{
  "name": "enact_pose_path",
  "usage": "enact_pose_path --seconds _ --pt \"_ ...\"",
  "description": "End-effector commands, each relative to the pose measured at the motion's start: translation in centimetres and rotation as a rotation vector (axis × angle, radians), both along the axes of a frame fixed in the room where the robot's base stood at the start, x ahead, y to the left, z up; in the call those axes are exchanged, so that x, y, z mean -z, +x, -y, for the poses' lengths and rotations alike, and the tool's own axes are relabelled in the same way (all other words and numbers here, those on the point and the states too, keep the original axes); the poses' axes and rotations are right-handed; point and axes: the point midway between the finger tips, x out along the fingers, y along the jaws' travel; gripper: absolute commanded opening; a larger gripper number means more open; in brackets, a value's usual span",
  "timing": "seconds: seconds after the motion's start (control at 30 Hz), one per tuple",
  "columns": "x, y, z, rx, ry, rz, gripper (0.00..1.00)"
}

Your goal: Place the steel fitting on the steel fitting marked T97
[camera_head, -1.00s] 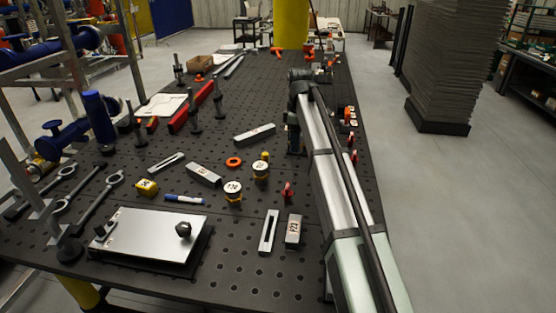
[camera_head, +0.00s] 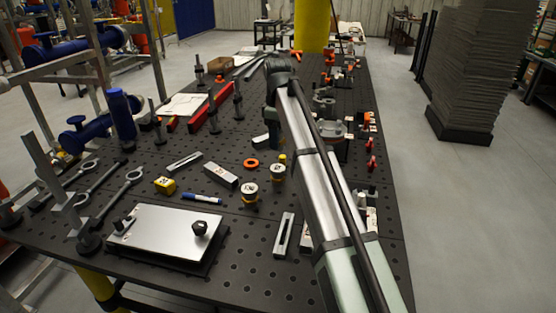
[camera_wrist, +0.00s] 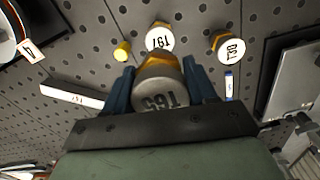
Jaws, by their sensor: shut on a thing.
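My gripper (camera_wrist: 160,80) is shut on a steel fitting (camera_wrist: 158,92), a round cylinder with a mark that I cannot read surely, between its two blue-grey fingers. The steel fitting marked T97 (camera_wrist: 159,37) has a round white top and a yellowish band. It stands on the table just beyond the held fitting in the wrist view, apart from it as far as I can tell. In the head view, T97 (camera_head: 277,173) stands left of my arm.
A small yellow piece (camera_head: 282,159) and an orange ring (camera_head: 251,163) are close by. A grey bar (camera_head: 221,174), a slotted bar (camera_head: 284,235), a blue marker (camera_head: 201,198) and a metal plate (camera_head: 163,231) lie around.

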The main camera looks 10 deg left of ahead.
Motion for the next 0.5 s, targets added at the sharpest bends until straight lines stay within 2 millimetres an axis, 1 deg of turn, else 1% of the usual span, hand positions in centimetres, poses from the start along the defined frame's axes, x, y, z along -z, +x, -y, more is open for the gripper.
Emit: enact_pose_path --seconds 0.03,0.13,0.2,0.37,0.5 --pt "0.9 -0.1 0.1 0.000 -0.001 -0.001 0.20" --pt "2.6 -0.1 0.1 0.000 -0.001 -0.001 0.20" --pt "3.3 -0.1 0.1 -0.001 0.000 0.000 0.20" --pt "4.3 0.0 0.0 -0.001 0.000 0.001 0.20" --pt "5.9 -0.1 0.1 -0.001 0.000 -0.001 0.20"
